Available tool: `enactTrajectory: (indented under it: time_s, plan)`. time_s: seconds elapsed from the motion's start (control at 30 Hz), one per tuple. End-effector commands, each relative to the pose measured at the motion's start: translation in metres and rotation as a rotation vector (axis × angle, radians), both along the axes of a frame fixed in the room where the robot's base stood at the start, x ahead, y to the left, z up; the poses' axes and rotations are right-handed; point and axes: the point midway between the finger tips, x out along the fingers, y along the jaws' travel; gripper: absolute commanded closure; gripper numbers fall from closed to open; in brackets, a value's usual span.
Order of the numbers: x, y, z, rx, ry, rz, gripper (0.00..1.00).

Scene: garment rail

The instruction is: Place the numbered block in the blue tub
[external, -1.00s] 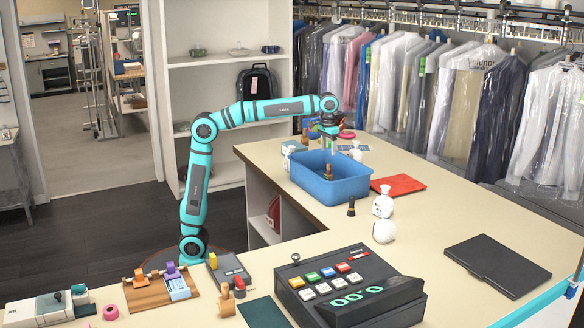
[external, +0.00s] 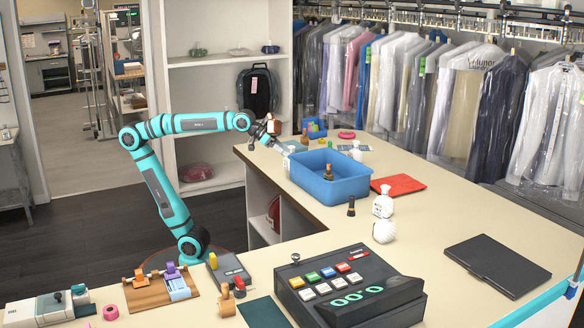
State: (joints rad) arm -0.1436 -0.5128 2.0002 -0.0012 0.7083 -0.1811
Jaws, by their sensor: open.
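The blue tub (external: 335,190) stands on the counter's far section. A small brown stamp-like piece (external: 329,172) stands inside it; any number on it is too small to read. I cannot tell which thing is the numbered block. My gripper (external: 284,149) is open, just left of the tub's back left corner and above counter height, tilted down to the right.
A dark brown-topped piece (external: 351,206) and two white rounded objects (external: 383,205) (external: 384,231) stand right of the tub. A smaller blue bin (external: 316,135) is at the back.

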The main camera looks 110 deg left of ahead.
Motion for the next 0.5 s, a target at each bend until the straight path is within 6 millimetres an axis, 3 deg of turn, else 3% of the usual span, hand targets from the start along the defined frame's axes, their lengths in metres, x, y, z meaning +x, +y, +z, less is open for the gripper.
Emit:
enactTrajectory:
  time_s: [0.2, 0.5]
  plan:
    - [-0.051, -0.029, -0.006, 0.079, -0.197, -0.084, 0.38]
    - [-0.115, -0.057, -0.023, 0.177, -0.455, -0.172, 0.38]
